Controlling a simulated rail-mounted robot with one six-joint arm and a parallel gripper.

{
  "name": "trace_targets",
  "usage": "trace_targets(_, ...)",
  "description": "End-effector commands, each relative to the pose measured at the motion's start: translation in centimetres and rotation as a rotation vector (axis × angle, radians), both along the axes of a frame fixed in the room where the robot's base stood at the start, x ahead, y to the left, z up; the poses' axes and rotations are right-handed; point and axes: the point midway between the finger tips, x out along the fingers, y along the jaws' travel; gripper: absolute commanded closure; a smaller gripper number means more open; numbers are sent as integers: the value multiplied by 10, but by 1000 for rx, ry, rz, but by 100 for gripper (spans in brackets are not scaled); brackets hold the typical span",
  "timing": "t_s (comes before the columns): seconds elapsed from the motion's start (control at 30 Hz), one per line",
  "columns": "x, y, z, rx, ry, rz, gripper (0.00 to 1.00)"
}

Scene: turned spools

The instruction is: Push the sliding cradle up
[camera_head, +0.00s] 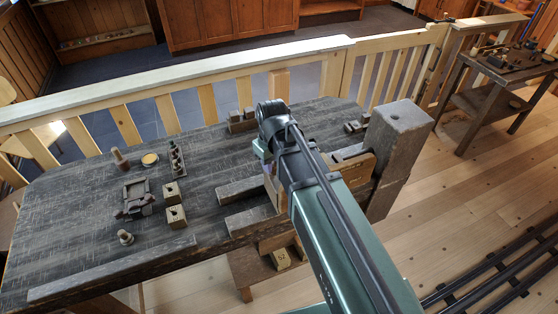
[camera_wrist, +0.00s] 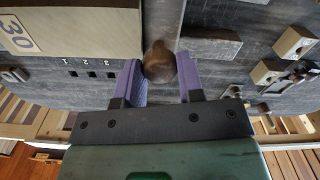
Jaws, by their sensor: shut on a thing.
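My gripper (camera_wrist: 161,75) has two purple fingers shut on a brown rounded wooden knob (camera_wrist: 159,60) in the wrist view. The knob stands at the lower end of a grey strip (camera_wrist: 163,18) beside a large beige block (camera_wrist: 80,25). I cannot tell for sure which part is the sliding cradle; the knob may belong to it. In the head view my arm hides the gripper, the knob and most of that part of the bench.
The dark workbench (camera_head: 90,230) holds two small wooden blocks with holes (camera_head: 173,193), a dark fixture (camera_head: 135,196) and a peg (camera_head: 120,158) at left. A thick grey post (camera_head: 400,125) stands right of my arm. A pale railing (camera_head: 180,85) runs behind the bench.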

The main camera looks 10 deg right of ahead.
Motion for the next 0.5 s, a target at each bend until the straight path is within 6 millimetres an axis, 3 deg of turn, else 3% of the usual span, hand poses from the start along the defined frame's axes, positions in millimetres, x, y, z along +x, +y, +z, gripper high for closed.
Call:
trace_targets(0.3,0,0,0,-1,1,5,100)
trace_targets(0.33,0,0,0,0,1,5,61)
trace_targets(0.47,0,0,0,0,1,4,41)
trace_targets(0.5,0,0,0,0,0,4,40)
